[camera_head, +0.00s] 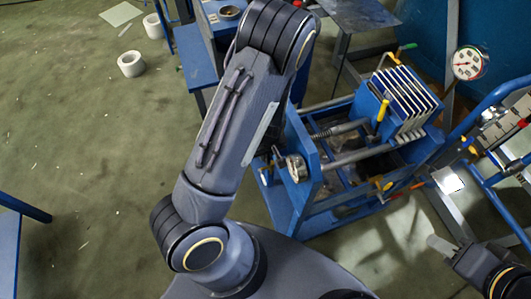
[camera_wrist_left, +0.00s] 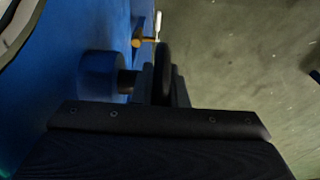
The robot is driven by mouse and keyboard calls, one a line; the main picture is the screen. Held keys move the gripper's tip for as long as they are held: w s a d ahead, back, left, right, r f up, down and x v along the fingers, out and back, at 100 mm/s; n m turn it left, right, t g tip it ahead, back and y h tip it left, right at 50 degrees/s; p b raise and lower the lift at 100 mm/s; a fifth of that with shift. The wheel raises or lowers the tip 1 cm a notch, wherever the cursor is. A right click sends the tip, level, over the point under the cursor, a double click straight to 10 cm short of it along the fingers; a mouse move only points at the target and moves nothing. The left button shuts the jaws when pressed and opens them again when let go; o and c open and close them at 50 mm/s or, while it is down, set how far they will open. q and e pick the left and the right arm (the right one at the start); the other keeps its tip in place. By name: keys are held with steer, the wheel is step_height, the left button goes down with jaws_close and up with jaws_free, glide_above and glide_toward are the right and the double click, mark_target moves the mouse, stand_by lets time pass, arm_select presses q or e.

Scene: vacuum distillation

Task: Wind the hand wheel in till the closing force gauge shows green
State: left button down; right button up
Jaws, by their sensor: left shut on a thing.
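The hand wheel (camera_wrist_left: 163,62) shows as a dark rim seen edge-on in the left wrist view. My left gripper (camera_wrist_left: 162,92) is shut on this rim, beside a blue round boss (camera_wrist_left: 100,75) on the blue frame. In the head view my left arm hides most of the wheel and the gripper. A round gauge (camera_head: 297,167) sits on the near end plate of the blue press; its reading is too small to tell. Part of a pale dial (camera_wrist_left: 14,20) shows in the left wrist view. My right gripper (camera_head: 438,244) is at the lower right, away from the wheel; its jaws are unclear.
The blue press (camera_head: 308,150) holds a stack of plates (camera_head: 408,100) at its far end. Another dial gauge (camera_head: 467,64) stands behind it at the right, near blue tube railing (camera_head: 490,105).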

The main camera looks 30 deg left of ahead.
arm_select(q)
steer(key=c, duration=1.4)
jaws_free()
steer(key=shift+c, duration=0.2)
steer(key=r, duration=0.5)
steer(key=r+p, duration=0.1)
steer(key=r, duration=0.1)
steer(key=shift+s+d+r, duration=0.35)
steer(key=shift+d, duration=0.05)
